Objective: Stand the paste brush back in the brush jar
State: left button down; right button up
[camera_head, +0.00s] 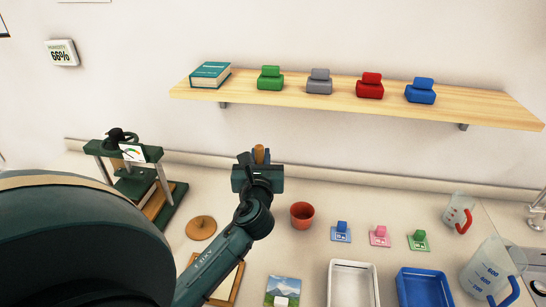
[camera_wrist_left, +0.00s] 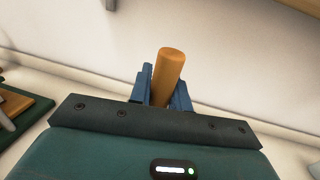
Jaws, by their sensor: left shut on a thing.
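My left gripper (camera_head: 258,160) is shut on the paste brush (camera_head: 259,153), raised above the back of the counter. Only a tan wooden handle end shows, sticking up between the blue fingers. In the left wrist view the brush handle (camera_wrist_left: 169,72) stands slightly tilted between the fingers of the gripper (camera_wrist_left: 160,92). The bristles are hidden behind the gripper body. A terracotta-red cup (camera_head: 302,216), which looks like the brush jar, stands upright on the counter, to the right of and below the gripper in the head view. My right gripper is not in view.
A press (camera_head: 135,180) stands at the left, with a round brown lid-like disc (camera_head: 201,228) near it. Small coloured blocks on cards (camera_head: 380,236), a white tray (camera_head: 353,284), a blue tray (camera_head: 424,287) and measuring jugs (camera_head: 490,270) lie rightward. A wooden shelf (camera_head: 345,95) hangs above.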

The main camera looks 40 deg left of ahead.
pick_arm(q)
jog(key=shift+f+b, duration=0.75)
jog(key=shift+b, duration=0.1)
notch_tip(320, 180, down, 6)
jog(key=b, duration=0.4)
jog(key=shift+f+b, duration=0.2)
jog(key=shift+b, duration=0.1)
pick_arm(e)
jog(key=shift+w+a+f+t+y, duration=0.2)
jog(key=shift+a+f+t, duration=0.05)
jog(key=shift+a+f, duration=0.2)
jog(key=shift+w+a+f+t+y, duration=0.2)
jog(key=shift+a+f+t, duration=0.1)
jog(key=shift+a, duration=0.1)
pick_arm(q)
jog(key=c, duration=1.2)
grip_release()
jog(key=shift+c, duration=0.2)
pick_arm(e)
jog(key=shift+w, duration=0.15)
